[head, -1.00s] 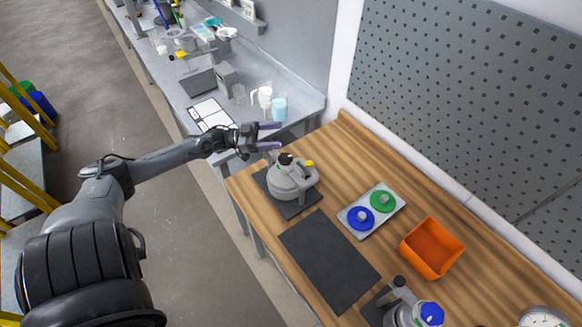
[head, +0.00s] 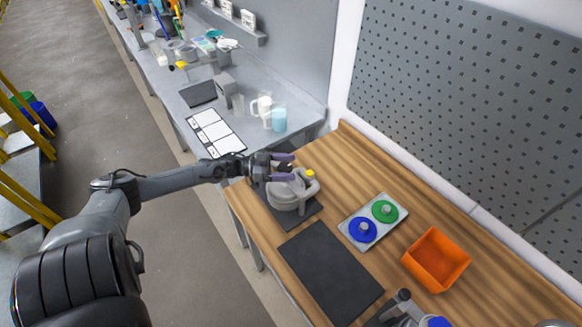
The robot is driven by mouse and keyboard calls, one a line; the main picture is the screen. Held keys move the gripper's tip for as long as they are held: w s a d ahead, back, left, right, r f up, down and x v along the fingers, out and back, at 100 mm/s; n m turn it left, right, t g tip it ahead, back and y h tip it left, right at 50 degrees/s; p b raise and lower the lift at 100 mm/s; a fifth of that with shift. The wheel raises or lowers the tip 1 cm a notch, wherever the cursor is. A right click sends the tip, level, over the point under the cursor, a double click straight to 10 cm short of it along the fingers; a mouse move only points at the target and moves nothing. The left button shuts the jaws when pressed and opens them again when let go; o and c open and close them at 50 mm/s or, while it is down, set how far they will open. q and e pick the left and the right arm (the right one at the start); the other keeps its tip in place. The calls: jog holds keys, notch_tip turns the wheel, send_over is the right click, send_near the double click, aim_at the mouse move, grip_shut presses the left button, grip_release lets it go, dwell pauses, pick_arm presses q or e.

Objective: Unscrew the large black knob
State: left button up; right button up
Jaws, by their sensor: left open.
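A grey drum agitator (head: 290,197) stands on a dark mat at the left end of the wooden bench. A small yellow cap (head: 310,174) sits on its right side. My left gripper (head: 290,164), with purple fingertips, is open at the top of this agitator, where the large black knob is. The gripper mostly hides the knob, and I cannot tell whether the fingers touch it. My right gripper is not in view.
A tray (head: 373,221) holds a green disc (head: 385,211) and a blue disc (head: 361,229). An orange bin (head: 436,260) stands to its right. A bare dark mat (head: 330,272) lies in front. Another device (head: 405,310) is at the bottom edge.

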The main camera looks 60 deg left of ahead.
pick_arm(q)
jog(key=shift+x, duration=0.8)
